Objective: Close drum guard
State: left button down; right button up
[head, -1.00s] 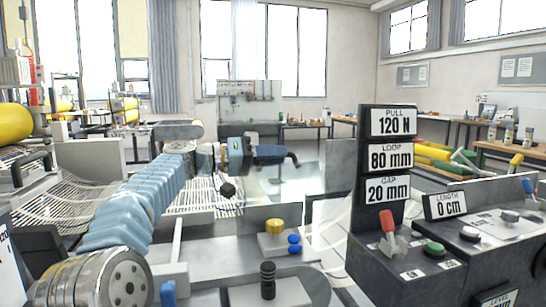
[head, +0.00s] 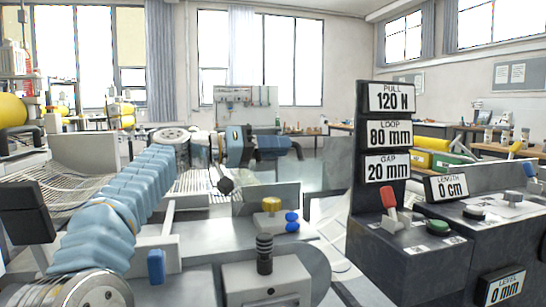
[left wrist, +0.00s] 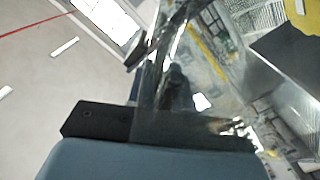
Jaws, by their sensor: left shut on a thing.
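The jaws are shut on what looks like the edge of the drum guard, a clear see-through panel (head: 312,175). The panel is faint in the head view, so its angle and how far it is open cannot be told. In the left wrist view a shiny clear sheet (left wrist: 190,60) rises from the dark gripper finger (left wrist: 95,121). The drum is not clearly seen. My right gripper is not in view.
A dark console (head: 420,235) with a red lever (head: 388,198), a green button (head: 437,227) and display signs (head: 390,130) stands at right. A wire mesh (head: 60,188) lies at left.

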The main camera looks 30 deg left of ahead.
pick_arm(q)
jog(key=shift+s+d+f+b, duration=0.15)
jog(key=shift+d+f+b, duration=0.05)
jog(key=shift+f+b, duration=0.25)
jog(key=shift+s+d+f+b, duration=0.15)
jog(key=shift+d+f+b, duration=0.05)
jog(key=shift+f+b, duration=0.25)
jog(key=shift+s+d+m+b, duration=0.15)
jog(key=shift+m+b, duration=0.15)
jog(key=shift+b, duration=0.05)
jog(key=shift+s+d+f+m+b, duration=0.15)
jog(key=shift+s+d+m+b, duration=0.05)
jog(key=shift+m+b, duration=0.25)
jog(key=c, duration=1.1)
grip_release()
jog(key=v, duration=1.3)
jog(key=shift+s+a, duration=0.25)
jog(key=shift+s, duration=0.1)
